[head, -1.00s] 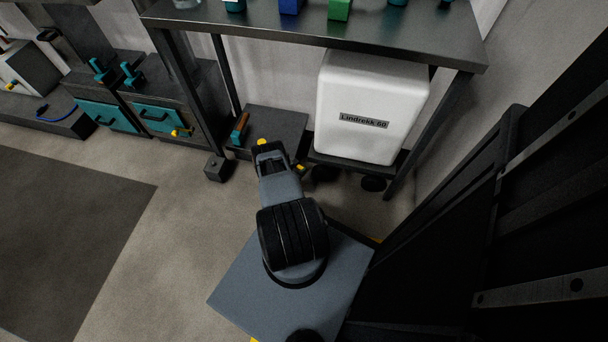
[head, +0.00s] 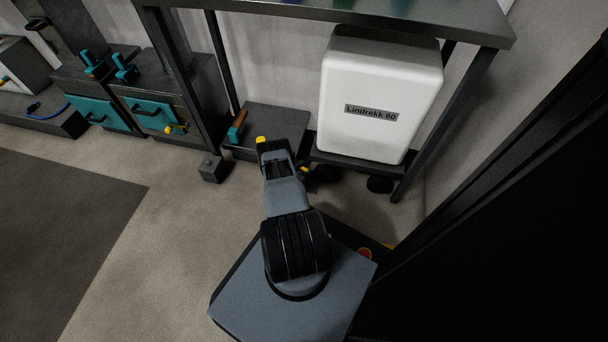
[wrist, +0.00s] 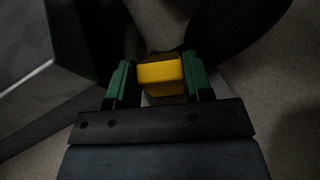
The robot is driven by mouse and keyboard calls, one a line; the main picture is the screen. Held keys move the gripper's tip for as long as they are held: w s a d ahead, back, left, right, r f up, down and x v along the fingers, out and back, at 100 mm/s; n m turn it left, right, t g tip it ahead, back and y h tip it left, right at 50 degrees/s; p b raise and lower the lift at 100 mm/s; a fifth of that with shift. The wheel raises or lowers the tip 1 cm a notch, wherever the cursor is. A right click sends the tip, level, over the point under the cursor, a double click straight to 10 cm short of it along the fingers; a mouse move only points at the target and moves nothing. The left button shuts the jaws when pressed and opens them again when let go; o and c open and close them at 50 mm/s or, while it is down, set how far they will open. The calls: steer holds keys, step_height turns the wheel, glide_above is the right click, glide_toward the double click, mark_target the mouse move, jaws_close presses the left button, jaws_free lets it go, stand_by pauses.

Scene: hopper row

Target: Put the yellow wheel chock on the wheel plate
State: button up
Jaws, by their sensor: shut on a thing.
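The yellow wheel chock (wrist: 160,74) sits between the two green fingers of my gripper (wrist: 160,80) in the wrist view. The gripper is shut on it. Below the chock in that view, a small pale patch shows between the fingers; I cannot tell what it is. In the head view my arm reaches toward the dark wheels (head: 380,184) under the white hopper (head: 380,95) marked "Lindrekk 60", and hides the fingertips. Small yellow spots show by my wrist, but I cannot tell whether either is the chock. I cannot make out the wheel plate.
A dark bench (head: 420,30) stands over the hopper, its legs on either side. A dark foot block (head: 211,168) and a low dark box (head: 265,128) stand left of my gripper. Teal-fronted units (head: 152,113) line the back left. Floor at left is open.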

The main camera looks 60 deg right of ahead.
steer(key=shift+f, duration=0.15)
steer(key=shift+f, duration=0.2)
steer(key=o, duration=0.8)
steer(key=shift+r, duration=0.1)
